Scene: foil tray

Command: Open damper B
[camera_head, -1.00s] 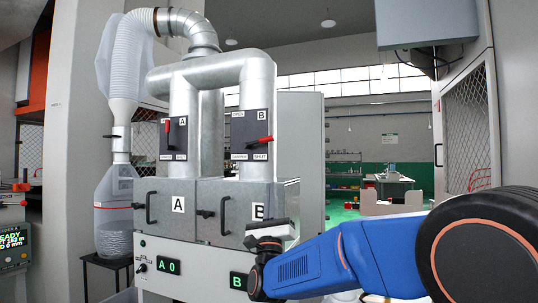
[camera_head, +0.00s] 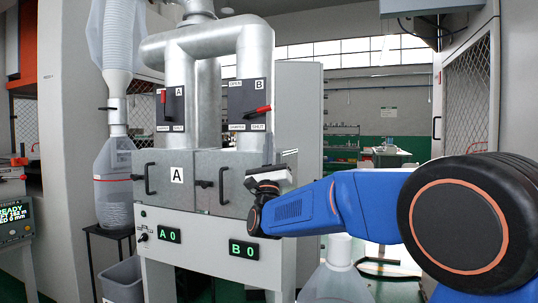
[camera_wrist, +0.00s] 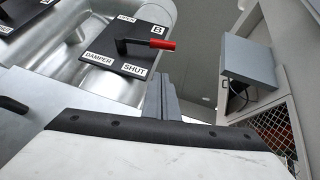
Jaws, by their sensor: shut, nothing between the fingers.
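Damper B's black plate (camera_head: 247,90) is on the right vertical duct, with labels OPEN at the top and SHUT at the bottom. Its red lever (camera_head: 258,111) points right and slightly up, near the SHUT end. In the wrist view the red-handled lever (camera_wrist: 150,44) also lies across the plate, above the SHUT label. My gripper (camera_head: 284,156) is below and right of the lever, in front of the box under duct B, apart from the lever. In the wrist view its dark fingers (camera_wrist: 164,98) are together and empty, just below the lever's handle end.
Damper A's plate (camera_head: 171,108) is on the left duct, its red lever upright. Boxes with black handles (camera_head: 149,178) sit below the ducts. A panel with green displays (camera_head: 168,235) lies under them. A grey cabinet (camera_wrist: 249,61) hangs at the right in the wrist view.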

